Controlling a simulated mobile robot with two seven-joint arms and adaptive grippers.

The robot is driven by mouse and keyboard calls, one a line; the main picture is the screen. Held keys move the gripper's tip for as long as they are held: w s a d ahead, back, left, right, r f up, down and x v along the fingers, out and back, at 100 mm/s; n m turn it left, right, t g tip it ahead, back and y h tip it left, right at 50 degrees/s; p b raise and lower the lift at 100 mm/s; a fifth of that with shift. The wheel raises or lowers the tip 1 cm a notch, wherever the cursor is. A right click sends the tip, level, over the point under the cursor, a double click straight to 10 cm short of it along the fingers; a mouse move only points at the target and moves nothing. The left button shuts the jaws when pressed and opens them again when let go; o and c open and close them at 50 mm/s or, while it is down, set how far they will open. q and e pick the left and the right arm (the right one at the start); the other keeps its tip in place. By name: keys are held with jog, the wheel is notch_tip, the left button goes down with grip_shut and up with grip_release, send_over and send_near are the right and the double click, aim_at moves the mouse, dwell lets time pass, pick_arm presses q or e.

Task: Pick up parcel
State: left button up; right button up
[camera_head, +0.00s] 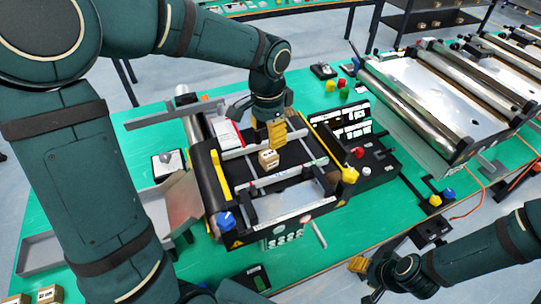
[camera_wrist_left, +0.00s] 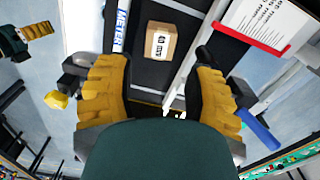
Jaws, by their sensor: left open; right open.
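My left gripper (camera_head: 277,135) is above the belt, just behind the parcel in the head view. In the left wrist view the parcel (camera_wrist_left: 160,45) shows ahead, between the lines of the two open yellow fingers (camera_wrist_left: 158,95), with nothing between them. My right gripper (camera_head: 368,278) is open and empty at the lower right, near the table's front edge, away from the parcel.
Metal guide rails (camera_head: 250,147) run across the conveyor near the parcel. A control box (camera_head: 372,160) with buttons stands at its right. More roller conveyors (camera_head: 430,95) stand at the right. Other boxes (camera_head: 48,294) are at the lower left.

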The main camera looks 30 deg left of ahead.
aim_at(269, 154)
pick_arm(q)
notch_tip(269, 154, down, 10)
jog(key=shift+w+r, duration=0.1)
dwell(0.4)
jog(key=shift+o, duration=0.2)
jog(key=c, duration=0.9)
